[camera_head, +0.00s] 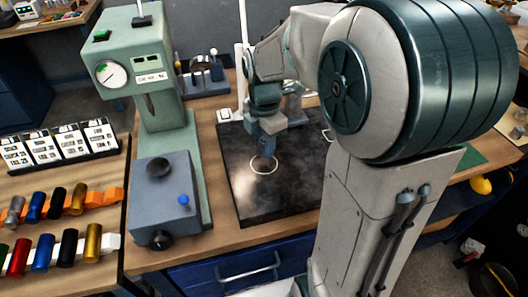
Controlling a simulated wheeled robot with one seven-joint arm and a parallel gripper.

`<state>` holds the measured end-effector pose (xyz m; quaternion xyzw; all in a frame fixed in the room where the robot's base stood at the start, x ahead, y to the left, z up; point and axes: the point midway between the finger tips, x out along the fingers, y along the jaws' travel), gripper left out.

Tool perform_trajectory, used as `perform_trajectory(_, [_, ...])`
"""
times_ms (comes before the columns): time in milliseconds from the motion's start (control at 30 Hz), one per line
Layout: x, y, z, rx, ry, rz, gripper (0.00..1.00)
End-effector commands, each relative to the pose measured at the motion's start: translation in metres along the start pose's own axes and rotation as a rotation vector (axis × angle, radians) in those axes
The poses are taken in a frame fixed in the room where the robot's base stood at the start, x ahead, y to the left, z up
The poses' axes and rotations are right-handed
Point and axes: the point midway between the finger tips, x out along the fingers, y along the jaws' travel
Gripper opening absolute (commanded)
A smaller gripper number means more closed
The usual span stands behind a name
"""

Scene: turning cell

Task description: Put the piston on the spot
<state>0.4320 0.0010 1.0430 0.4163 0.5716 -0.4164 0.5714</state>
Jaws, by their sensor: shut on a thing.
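My gripper (266,147) points down over the black mat (290,196) on the wooden bench. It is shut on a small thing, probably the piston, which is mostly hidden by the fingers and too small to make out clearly. A white ring (264,173) is marked on the mat just below the gripper. A second white ring (327,139) shows partly at the right, cut off by my arm. I cannot tell which ring is the spot, or whether the held thing touches the mat.
A green machine with a dial (140,70) and a grey block (163,196) stand left of the mat. Coloured cylinders (68,248) lie in racks at the far left. A white post (243,50) and a small stand (205,78) are behind. The mat's front is clear.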

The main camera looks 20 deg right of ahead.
Motion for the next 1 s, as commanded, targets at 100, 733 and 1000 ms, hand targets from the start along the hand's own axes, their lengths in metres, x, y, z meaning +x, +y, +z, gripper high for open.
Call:
perform_trajectory(100, [0.012,0.000,-0.002,-0.001,0.001,-0.004,0.07])
perform_trajectory(733, [0.046,0.001,-0.002,-0.003,0.000,0.000,0.07])
perform_trajectory(1000, [0.044,0.001,-0.002,-0.002,0.000,0.000,0.54])
